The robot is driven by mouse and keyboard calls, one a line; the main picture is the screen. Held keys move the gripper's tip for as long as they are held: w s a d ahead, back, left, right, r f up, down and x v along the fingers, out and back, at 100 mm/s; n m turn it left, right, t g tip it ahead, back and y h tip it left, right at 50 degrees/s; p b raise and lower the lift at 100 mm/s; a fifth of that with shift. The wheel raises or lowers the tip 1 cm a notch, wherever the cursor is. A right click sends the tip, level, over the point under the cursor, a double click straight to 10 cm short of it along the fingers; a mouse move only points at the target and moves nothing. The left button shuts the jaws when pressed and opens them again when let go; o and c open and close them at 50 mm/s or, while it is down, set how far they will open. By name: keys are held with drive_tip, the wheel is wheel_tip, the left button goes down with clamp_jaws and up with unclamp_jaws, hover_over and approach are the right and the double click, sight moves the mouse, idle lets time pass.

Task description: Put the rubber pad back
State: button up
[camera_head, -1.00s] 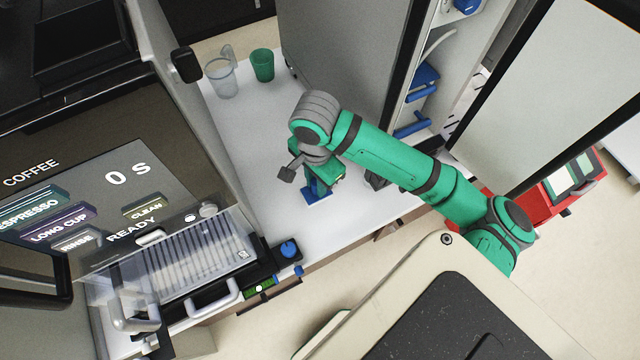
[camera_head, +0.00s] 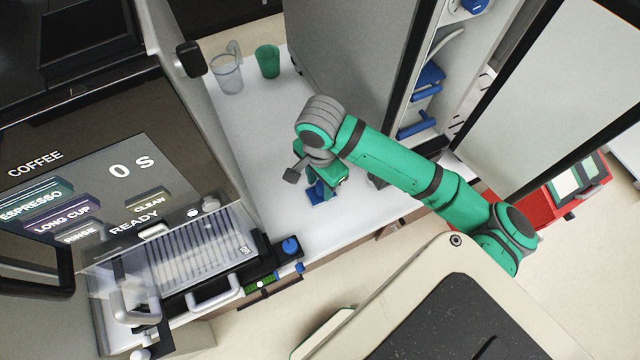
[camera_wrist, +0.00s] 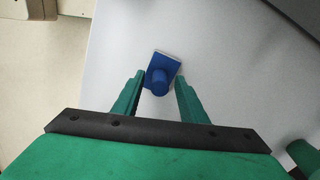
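A blue piece with a flat square plate and a round knob stands on the white counter; it seems to be the rubber pad (camera_wrist: 172,62). In the head view the pad (camera_head: 316,194) shows under my gripper (camera_head: 322,181), partly hidden by it. In the wrist view my gripper (camera_wrist: 160,80) is open, with one green finger on each side of the knob. Gaps show between the fingers and the knob. How far the fingertips are above the counter I cannot tell.
A coffee machine (camera_head: 120,185) with a lit screen stands at left. A clear jug (camera_head: 227,75) and a green cup (camera_head: 268,61) stand at the back. A blue knob (camera_head: 290,246) sits on a black block by the machine. An open cabinet with blue items (camera_head: 428,80) is at right.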

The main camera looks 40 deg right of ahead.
sight(320, 184)
wheel_tip(320, 184, up, 10)
drive_tip(key=shift+w, duration=0.1)
drive_tip(key=shift+r, duration=0.4)
idle(0.4)
